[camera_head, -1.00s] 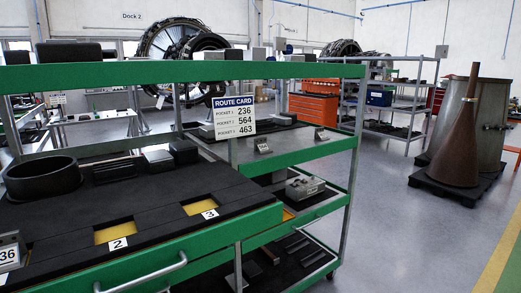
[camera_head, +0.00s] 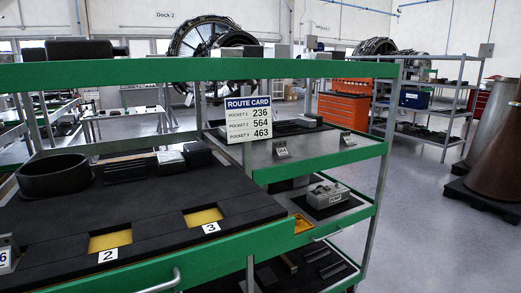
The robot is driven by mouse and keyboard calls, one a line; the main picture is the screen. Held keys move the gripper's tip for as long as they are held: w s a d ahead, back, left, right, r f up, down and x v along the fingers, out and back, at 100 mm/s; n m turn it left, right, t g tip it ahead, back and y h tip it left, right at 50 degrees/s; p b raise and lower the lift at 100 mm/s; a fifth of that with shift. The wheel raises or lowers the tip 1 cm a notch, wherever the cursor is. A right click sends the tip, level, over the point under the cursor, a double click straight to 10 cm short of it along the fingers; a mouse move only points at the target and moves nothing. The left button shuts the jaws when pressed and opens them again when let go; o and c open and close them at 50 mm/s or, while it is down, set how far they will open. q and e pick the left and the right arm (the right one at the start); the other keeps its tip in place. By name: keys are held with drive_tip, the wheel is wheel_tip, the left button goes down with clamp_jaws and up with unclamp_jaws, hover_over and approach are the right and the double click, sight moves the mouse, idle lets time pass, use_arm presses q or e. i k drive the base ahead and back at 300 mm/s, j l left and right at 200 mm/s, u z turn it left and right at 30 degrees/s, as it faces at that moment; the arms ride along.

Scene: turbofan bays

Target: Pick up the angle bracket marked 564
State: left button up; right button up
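Two small grey angle brackets stand on the right wing shelf of the green cart. The left one (camera_head: 281,149) has a small label that seems to read 564, though it is tiny. The label on the right one (camera_head: 348,138) is too small to read. A third bracket (camera_head: 6,256) stands at the left picture edge in the tray, with only a 6 showing on its label. A route card (camera_head: 248,119) lists pocket 1 as 236, pocket 2 as 564 and pocket 3 as 463. Neither of my grippers is in view.
The black foam tray (camera_head: 150,205) has yellow-bottomed pockets 2 (camera_head: 110,240) and 3 (camera_head: 203,217), both empty. A black ring (camera_head: 54,176) and several blocks lie behind them. A grey metal part (camera_head: 328,194) sits on a lower shelf. Open floor (camera_head: 430,220) lies right of the cart.

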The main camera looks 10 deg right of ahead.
sight(279, 151)
drive_tip(key=i+l+u, duration=0.1)
drive_tip(key=l, duration=0.35)
drive_tip(key=i+l+u, duration=0.15)
drive_tip(key=l, duration=0.3)
drive_tip(key=i+l+u, duration=0.1)
drive_tip(key=l, duration=0.35)
drive_tip(key=i+l+u, duration=0.15)
drive_tip(key=l, duration=0.3)
drive_tip(key=i+l, duration=0.1)
drive_tip(key=l, duration=0.55)
drive_tip(key=i+l, duration=0.15)
drive_tip(key=l, duration=0.5)
drive_tip(key=i+l, duration=0.1)
drive_tip(key=l, duration=0.6)
drive_tip(key=i+l+u, duration=0.1)
drive_tip(key=l, duration=0.55)
drive_tip(key=i+l, duration=0.1)
drive_tip(key=l, duration=0.55)
